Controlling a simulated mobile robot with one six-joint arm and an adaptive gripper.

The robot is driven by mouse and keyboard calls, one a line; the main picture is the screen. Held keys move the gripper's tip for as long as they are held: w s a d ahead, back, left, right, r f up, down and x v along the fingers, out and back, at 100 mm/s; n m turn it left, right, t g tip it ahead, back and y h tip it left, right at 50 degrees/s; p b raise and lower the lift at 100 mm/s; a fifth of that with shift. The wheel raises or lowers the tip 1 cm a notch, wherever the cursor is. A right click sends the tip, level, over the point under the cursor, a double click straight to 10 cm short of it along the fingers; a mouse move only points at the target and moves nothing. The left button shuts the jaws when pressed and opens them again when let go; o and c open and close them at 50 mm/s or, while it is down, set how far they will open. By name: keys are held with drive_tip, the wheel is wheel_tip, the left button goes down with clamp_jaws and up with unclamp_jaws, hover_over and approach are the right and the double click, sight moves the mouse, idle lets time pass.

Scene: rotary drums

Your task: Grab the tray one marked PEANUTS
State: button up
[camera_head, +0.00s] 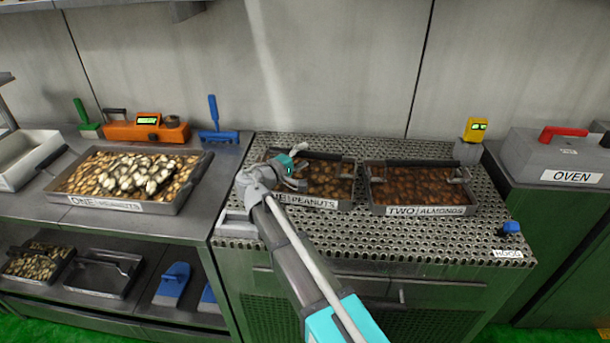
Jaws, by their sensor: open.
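The tray labelled PEANUTS (318,204) sits on the perforated metal top at the middle, filled with brown nuts. The arm covers that corner, and I cannot tell whether the fingers touch the tray.
A tray marked TWO ALMONDS (418,211) stands close to the right on the same perforated top (400,238). A grey OVEN box (545,160) is at the right. An orange scale (145,131) and blue tool (217,135) stand at the back left. A wall closes the back.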

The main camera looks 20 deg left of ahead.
drive_tip(key=shift+w+d, duration=0.25)
drive_tip(key=shift+w, duration=0.25)
clamp_jaws()
idle(0.3)
